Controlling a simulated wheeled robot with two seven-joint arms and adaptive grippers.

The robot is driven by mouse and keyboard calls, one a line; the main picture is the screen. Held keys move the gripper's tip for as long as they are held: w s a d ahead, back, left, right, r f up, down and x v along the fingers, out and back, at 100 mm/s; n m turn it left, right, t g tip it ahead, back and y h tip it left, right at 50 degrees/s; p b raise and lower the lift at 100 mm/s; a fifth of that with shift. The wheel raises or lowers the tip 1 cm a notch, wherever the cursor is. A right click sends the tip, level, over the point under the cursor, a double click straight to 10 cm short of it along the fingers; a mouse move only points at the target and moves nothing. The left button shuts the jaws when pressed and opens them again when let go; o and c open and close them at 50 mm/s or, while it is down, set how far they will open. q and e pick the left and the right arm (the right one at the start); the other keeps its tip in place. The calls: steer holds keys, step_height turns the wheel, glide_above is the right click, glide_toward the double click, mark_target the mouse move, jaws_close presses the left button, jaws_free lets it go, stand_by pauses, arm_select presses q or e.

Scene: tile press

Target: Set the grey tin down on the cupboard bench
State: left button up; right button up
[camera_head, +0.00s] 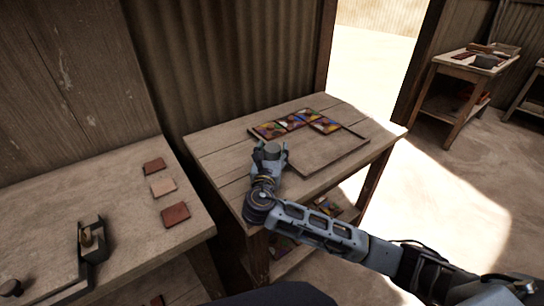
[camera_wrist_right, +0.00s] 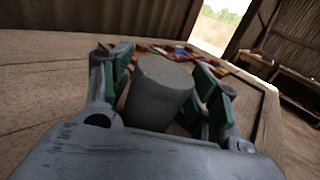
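The grey tin (camera_wrist_right: 160,90) is a plain cylinder standing between the green-padded fingers of my right gripper (camera_wrist_right: 163,92) in the wrist view. The pads lie close against both its sides. In the head view, the tin's top (camera_head: 272,149) shows at the end of my right gripper (camera_head: 268,154), over the near left part of the middle wooden bench (camera_head: 222,147). The tin's base is hidden, so I cannot tell whether it touches the bench top. No label shows which bench is the cupboard bench. My left gripper is not in view.
A framed board (camera_head: 330,158) and patterned tiles (camera_head: 298,119) lie right of and beyond the tin. The left bench (camera_head: 110,190) holds several plain tiles (camera_head: 175,214) and a dark metal device (camera_head: 91,240). Another table (camera_head: 470,66) stands far right. Bare wood lies left of my right gripper.

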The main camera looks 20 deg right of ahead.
mark_target(272, 147)
steer(key=c, duration=0.9)
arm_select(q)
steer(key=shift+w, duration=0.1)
arm_select(e)
steer(key=shift+r, duration=0.15)
steer(key=shift+r, duration=0.2)
steer(key=shift+r+p, duration=0.3)
steer(key=shift+r, duration=0.3)
step_height(272, 147, up, 7)
steer(key=shift+f+p, duration=0.15)
steer(key=shift+p, duration=0.7)
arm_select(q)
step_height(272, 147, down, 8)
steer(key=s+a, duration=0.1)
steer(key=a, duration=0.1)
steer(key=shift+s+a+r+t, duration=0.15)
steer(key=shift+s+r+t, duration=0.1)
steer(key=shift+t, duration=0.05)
arm_select(e)
steer(key=shift+r, duration=0.75)
